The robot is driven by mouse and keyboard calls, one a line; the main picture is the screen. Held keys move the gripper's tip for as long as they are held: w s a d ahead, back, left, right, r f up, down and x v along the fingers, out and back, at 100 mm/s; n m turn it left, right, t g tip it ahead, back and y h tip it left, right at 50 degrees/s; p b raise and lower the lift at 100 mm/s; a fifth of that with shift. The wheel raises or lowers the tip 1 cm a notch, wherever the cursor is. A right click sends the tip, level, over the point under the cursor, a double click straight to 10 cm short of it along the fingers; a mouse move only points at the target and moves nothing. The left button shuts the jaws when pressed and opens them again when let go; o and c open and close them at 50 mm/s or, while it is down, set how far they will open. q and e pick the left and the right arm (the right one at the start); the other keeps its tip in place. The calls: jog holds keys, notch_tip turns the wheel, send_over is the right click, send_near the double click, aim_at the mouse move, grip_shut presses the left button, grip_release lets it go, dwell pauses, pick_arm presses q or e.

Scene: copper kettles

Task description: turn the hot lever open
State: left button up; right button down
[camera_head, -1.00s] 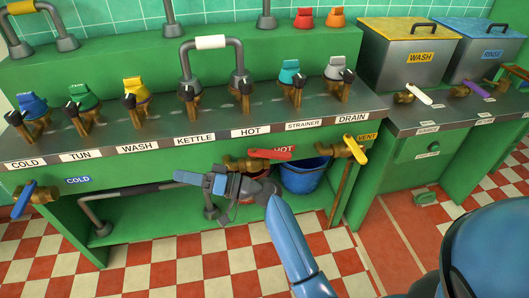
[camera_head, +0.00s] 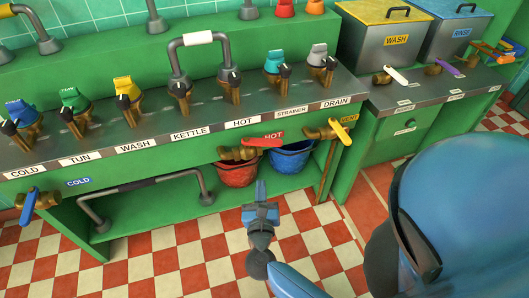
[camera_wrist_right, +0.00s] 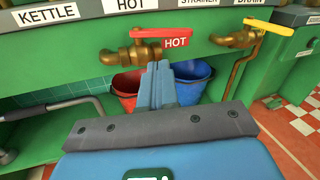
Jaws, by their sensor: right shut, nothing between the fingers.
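The hot lever (camera_head: 262,142) is a red handle on a brass tap (camera_head: 228,153) at the front of the green bench, under the HOT label. It lies roughly level, pointing right. In the right wrist view the red lever (camera_wrist_right: 160,33) sits just beyond and above my fingers, with its HOT tag (camera_wrist_right: 177,42) below its right end. My right gripper (camera_head: 261,190) is shut and empty, below and in front of the lever, apart from it, pointing toward the bench. My left gripper is not in view.
A red bucket (camera_head: 238,173) and a blue bucket (camera_head: 289,160) stand below the taps. The yellow vent lever (camera_head: 341,131) is to the right, the blue cold lever (camera_head: 28,211) far left. A grey rail (camera_head: 140,187) runs low along the bench. Checkered floor in front is clear.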

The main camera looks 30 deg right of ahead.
jog(key=d+m+h, duration=0.1)
jog(key=m, duration=0.1)
send_near(274, 145)
jog(key=shift+m+g, duration=0.3)
jog(key=shift+g, duration=0.1)
jog(key=x, duration=0.4)
jog(key=w+a+x, duration=0.1)
jog(key=x, duration=0.2)
jog(key=shift+s+a+r, duration=0.1)
jog(key=shift+a+r, duration=0.05)
jog(key=w+d, duration=0.1)
jog(key=w+d+p, duration=0.1)
jog(key=shift+d+r, duration=0.1)
jog(key=shift+d, duration=0.3)
jog(key=shift+w+d, duration=0.1)
jog(key=shift+d, duration=0.05)
